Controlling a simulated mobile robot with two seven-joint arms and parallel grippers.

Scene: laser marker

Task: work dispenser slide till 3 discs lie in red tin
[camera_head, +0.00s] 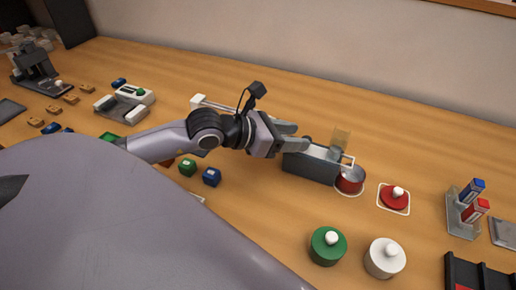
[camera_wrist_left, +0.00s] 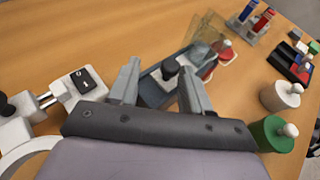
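The dispenser (camera_head: 310,166) is a dark grey box on the table, with a clear amber hopper (camera_head: 341,138) at its right end. The red tin (camera_head: 349,183) stands open at that end; its contents cannot be made out. Its red lid (camera_head: 395,199) lies to the right on a white-outlined square. My left gripper (camera_head: 301,137) is above the dispenser's left part. In the left wrist view its fingers (camera_wrist_left: 160,68) are open, with a dark slide knob (camera_wrist_left: 171,67) between them, nearer the right finger. Contact cannot be told. My right gripper is not in view.
A green tin (camera_head: 327,248) and a white tin (camera_head: 384,261) stand in front. A rack with blue and red sticks (camera_head: 464,213) is at the right. Small green (camera_head: 187,168) and blue blocks (camera_head: 211,177) lie left of the dispenser. The table behind the dispenser is clear.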

